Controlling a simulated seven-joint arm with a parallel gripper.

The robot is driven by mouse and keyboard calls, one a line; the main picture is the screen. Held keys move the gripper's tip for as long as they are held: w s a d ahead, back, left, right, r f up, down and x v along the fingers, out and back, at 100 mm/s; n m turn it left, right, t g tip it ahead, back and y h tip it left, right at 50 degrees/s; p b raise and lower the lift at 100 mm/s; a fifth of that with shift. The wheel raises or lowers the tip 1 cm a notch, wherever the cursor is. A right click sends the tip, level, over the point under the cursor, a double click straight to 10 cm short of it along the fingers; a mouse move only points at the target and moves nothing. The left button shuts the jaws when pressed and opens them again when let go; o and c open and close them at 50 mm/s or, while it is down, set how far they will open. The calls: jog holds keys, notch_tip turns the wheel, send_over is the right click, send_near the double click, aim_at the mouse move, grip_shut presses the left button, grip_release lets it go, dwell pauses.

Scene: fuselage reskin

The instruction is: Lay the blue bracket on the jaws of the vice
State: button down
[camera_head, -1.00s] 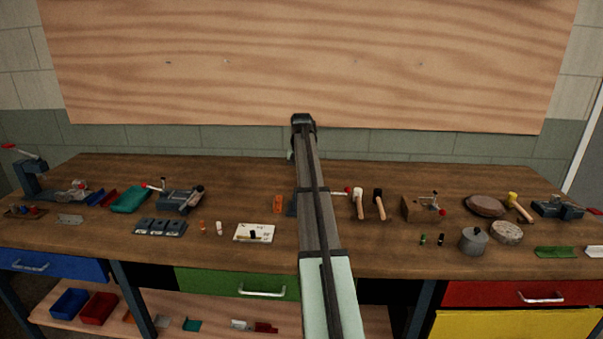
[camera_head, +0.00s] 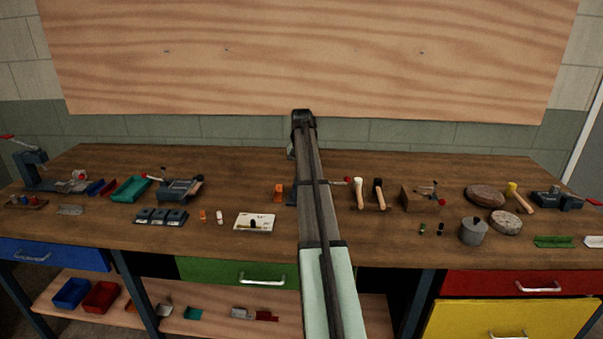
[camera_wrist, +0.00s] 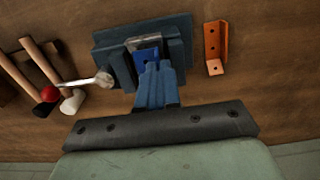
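In the wrist view the blue bracket (camera_wrist: 146,55) is a small bright-blue piece at the jaws of the blue-grey vice (camera_wrist: 106,57), beside a pale metal jaw face. My gripper (camera_wrist: 157,67) reaches it from below in the picture; its blue fingers are close together and look shut on the bracket's near edge. Whether the bracket's weight rests on the jaws I cannot tell. The vice handle with a red end points left.
An orange bracket (camera_wrist: 215,47) lies right of the vice in the wrist view. Hammers (camera_head: 369,193) lie to the right of my arm in the head view. A white card (camera_head: 254,222) lies at front left. A wooden block with a clamp (camera_head: 418,200) stands farther right.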

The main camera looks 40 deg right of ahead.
jog(key=shift+f, duration=0.65)
dwell(0.3)
jog(key=c, duration=1.8)
grip_release()
jog(key=o, duration=0.5)
jog(key=shift+o, duration=0.2)
notch_tip(320, 180, up, 14)
jog(key=shift+f, duration=0.15)
